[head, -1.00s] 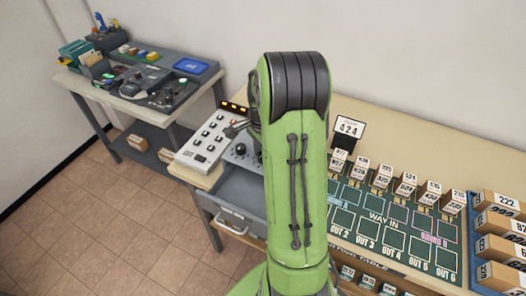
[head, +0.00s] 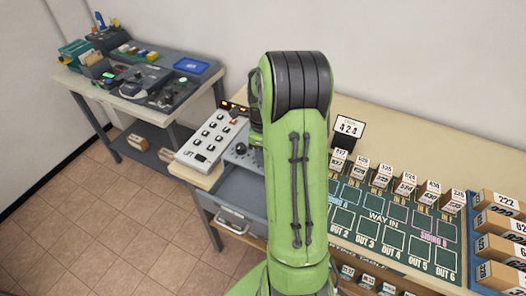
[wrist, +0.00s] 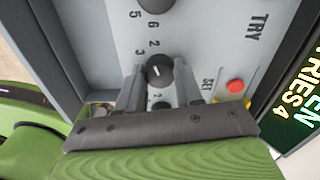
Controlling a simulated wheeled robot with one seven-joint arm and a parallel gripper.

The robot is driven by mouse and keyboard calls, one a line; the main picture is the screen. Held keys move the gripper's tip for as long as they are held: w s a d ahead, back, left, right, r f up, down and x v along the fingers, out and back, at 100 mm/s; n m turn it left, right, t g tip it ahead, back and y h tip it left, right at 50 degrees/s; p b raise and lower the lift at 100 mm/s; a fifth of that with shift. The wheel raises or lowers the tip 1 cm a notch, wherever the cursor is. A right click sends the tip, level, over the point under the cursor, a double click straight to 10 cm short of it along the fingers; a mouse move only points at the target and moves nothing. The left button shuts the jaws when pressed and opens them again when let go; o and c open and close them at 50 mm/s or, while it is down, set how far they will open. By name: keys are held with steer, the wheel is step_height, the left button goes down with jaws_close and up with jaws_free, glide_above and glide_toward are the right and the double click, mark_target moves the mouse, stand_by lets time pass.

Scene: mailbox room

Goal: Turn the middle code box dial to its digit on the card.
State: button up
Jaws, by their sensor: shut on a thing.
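The code box (wrist: 95,45) is a grey panel with several black dials and printed digits, seen close in the wrist view. A black dial (wrist: 158,70) with a pale pointer mark sits between the two fingertips of my gripper (wrist: 160,74); the gripper is shut on it. Digits 2 and 3 show by its upper rim. Another dial (wrist: 158,5) is cut off at the top, and one (wrist: 160,105) lies partly hidden between the fingers. My arm hides most of the code box (head: 236,158) and the gripper there.
A red button (wrist: 235,86), a yellow one and a dark screen (wrist: 298,100) with green text lie right of the dials. A white switch panel (head: 210,138) stands left of the code box. The sorting table (head: 400,165) holds several numbered boxes to the right.

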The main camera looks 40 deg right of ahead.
steer(key=shift+m, duration=0.8)
steer(key=o, duration=1)
steer(key=shift+o, duration=0.2)
step_height(320, 180, up, 16)
steer(key=p, duration=0.3)
steer(key=shift+f, duration=0.1)
